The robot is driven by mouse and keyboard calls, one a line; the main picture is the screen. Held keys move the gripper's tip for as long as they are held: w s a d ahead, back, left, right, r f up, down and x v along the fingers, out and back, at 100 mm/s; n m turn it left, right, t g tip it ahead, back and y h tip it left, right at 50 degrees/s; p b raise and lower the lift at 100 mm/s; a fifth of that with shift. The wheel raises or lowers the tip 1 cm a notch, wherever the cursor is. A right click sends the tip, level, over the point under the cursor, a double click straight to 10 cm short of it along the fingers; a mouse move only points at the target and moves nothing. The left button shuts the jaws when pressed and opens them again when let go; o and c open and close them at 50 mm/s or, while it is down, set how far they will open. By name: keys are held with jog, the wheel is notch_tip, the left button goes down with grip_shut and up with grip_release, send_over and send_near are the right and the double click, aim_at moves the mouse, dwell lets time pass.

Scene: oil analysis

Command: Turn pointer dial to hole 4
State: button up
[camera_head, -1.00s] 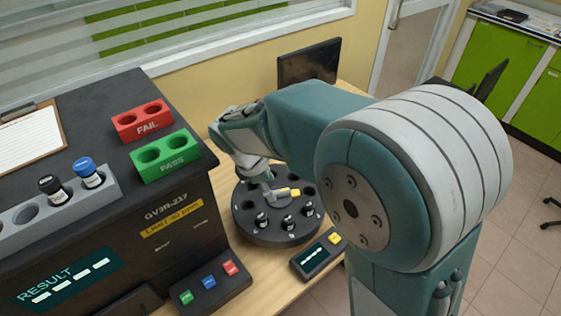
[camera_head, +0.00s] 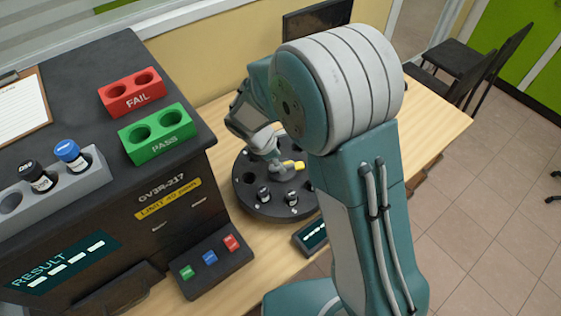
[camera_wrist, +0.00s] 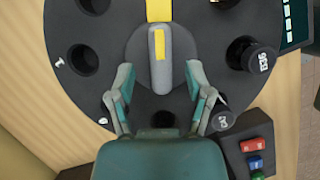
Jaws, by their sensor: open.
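The pointer dial (camera_wrist: 160,65) is a grey bar with a yellow stripe at the centre of a dark round carousel (camera_wrist: 95,35). In the wrist view its yellow tip (camera_wrist: 159,9) points toward the top edge. In the head view the yellow tip (camera_head: 294,165) points right, above the carousel (camera_head: 245,198). My gripper (camera_wrist: 160,80) is open, with one finger on each side of the grey bar and visible gaps to it. In the head view my gripper (camera_head: 272,160) is over the dial's left end. Hole 4's label cannot be read; my arm hides part of the carousel.
Black-capped vials (camera_wrist: 252,55) stand in some carousel holes, one (camera_wrist: 220,118) close to my right finger. A button box (camera_head: 212,260) and a small display (camera_head: 311,235) stand nearby. The black analyser (camera_head: 110,235) with red (camera_head: 131,100) and green (camera_head: 157,146) racks is at left.

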jog(key=shift+x, duration=0.8)
grip_shut()
jog(key=shift+w+m, duration=0.1)
jog(key=shift+m, duration=0.3)
jog(key=m+g, duration=0.1)
jog(key=m, duration=0.2)
jog(key=shift+m, duration=0.3)
jog(key=shift+w+m+g+y, duration=0.15)
jog(key=shift+m+g, duration=0.4)
jog(key=shift+m, duration=0.55)
jog(key=shift+s+m+g+y, duration=0.1)
jog(key=shift+m+g+y, duration=0.15)
jog(key=shift+m+g, duration=0.6)
jog(key=shift+m+t, duration=0.3)
jog(key=shift+m, duration=0.05)
